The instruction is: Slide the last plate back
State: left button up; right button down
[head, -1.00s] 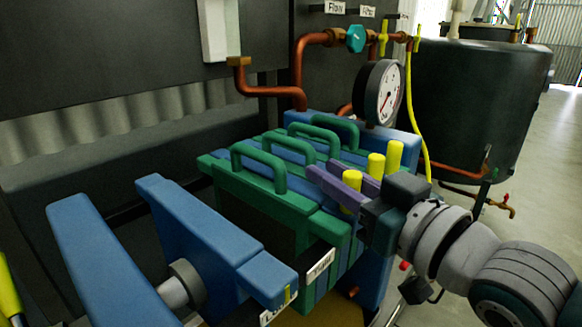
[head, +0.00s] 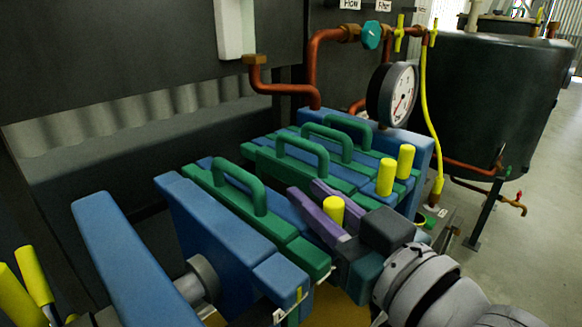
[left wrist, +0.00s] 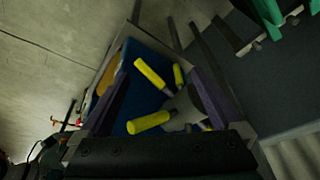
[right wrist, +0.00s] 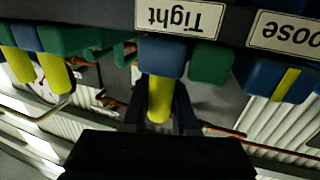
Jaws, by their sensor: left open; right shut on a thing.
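The plate stack (head: 300,160) is made of green and blue plates with green top handles. The frontmost green plate (head: 225,195) and a blue plate (right wrist: 163,57) beside it stand apart from the rest, near the blue press block (head: 215,225). My right gripper (head: 318,205) is shut on a yellow side handle (head: 334,210) of that blue plate; the handle also shows between its fingers in the right wrist view (right wrist: 160,98). My left gripper (left wrist: 158,78) is open, with yellow bars (left wrist: 152,74) between and beyond its fingers; no contact is clear.
Two more yellow side handles (head: 386,177) stand on the rear plates. A pressure gauge (head: 398,93), copper pipes (head: 315,65) and a dark tank (head: 475,100) are behind. Labels reading Tight (right wrist: 180,17) and Loose (right wrist: 287,32) line the frame. Yellow bars (head: 30,270) show at lower left.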

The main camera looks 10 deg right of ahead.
jog(key=c, duration=0.7)
grip_release()
jog(key=shift+d, duration=0.1)
jog(key=v, duration=0.9)
jog(key=shift+s+d, duration=0.15)
jog(key=shift+s, duration=0.25)
jog(key=s+d+f+m+g+h+p, duration=0.1)
jog(key=s+d+g+h+p, duration=0.2)
jog(key=s+g, duration=0.35)
jog(key=s+d+m+g+h+p, duration=0.2)
jog(key=s+d+g+h+p, duration=0.15)
jog(key=s+g, duration=0.35)
jog(key=shift+t, duration=0.25)
jog(key=r+p, duration=1.2)
jog(key=s+r+p, duration=0.1)
jog(key=r+p, duration=1.2)
jog(key=s+r+p, duration=0.1)
jog(key=r+p, duration=1.1)
jog(key=shift+d+r, duration=0.15)
jog(key=shift+r, duration=0.2)
